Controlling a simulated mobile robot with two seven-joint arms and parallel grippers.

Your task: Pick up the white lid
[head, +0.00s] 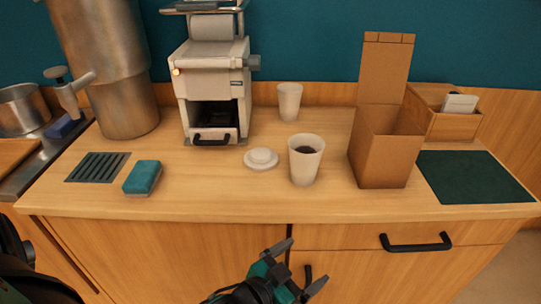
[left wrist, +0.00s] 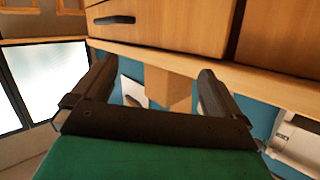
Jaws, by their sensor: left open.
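The white lid (head: 261,158) lies flat on the wooden counter, between the coffee machine and a paper cup with dark contents (head: 305,158). It is a round disc with a raised middle. My left gripper (head: 300,265) is open and empty, in front of the counter's front edge by the cabinet doors. It is below and apart from the lid. In the left wrist view the open fingers (left wrist: 158,66) show with nothing between them, and I cannot make out the lid there. My right gripper is not in view.
A second paper cup (head: 289,101) stands behind the lid. The coffee machine (head: 212,85) is at left and an open cardboard box (head: 383,145) at right. A teal sponge (head: 142,177) lies at front left. The counter in front of the lid is clear.

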